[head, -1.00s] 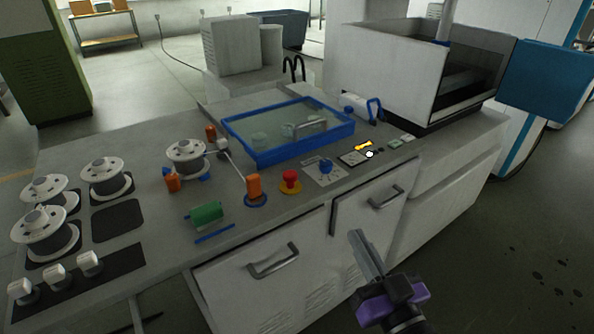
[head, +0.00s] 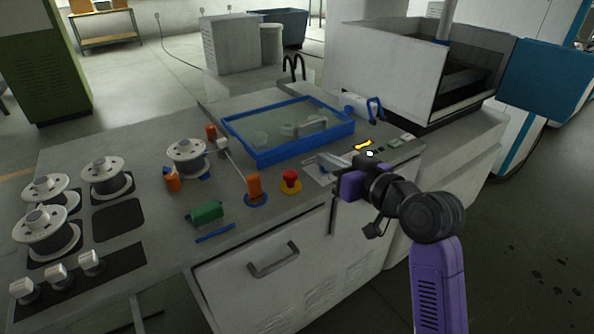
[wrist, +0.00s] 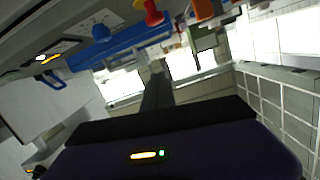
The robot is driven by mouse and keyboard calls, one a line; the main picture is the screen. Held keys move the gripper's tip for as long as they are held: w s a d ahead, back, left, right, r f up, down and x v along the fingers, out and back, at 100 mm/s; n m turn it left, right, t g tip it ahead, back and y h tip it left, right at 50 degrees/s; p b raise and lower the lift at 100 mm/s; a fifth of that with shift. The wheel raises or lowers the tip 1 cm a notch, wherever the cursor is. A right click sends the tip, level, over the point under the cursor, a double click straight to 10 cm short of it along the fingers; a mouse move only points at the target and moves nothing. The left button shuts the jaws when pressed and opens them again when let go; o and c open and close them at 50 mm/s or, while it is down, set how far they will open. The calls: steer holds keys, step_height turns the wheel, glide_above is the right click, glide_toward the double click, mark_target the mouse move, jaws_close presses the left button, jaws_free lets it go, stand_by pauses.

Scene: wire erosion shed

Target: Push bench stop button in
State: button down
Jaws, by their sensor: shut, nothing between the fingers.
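The bench stop button (head: 290,180) is a red mushroom knob on a yellow base, standing up from the grey bench top near its front edge. Its red cap (wrist: 150,12) shows at the top of the wrist view. My gripper (head: 321,159) is shut and empty, above the bench to the right of the button and apart from it. In the wrist view the shut fingers (wrist: 157,70) point upward in the picture, below the button.
A blue knob (wrist: 101,33) is close to the button in the wrist view. A green cylinder (head: 205,213) and white spools (head: 107,178) are further left.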

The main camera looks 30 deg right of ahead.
steer(key=shift+s+a+f+g+y, duration=0.15)
steer(key=shift+a+f+g+y, duration=0.2)
steer(key=shift+f, duration=0.35)
steer(key=p, duration=0.1)
glide_above(290, 180)
steer(key=d, duration=0.2)
step_height(290, 180, down, 2)
steer(key=f, duration=0.1)
steer(key=s+f, duration=0.1)
steer(key=f, duration=0.1)
steer(key=shift+a, duration=0.15)
steer(key=shift+f, duration=0.7)
steer(key=shift+a, duration=0.1)
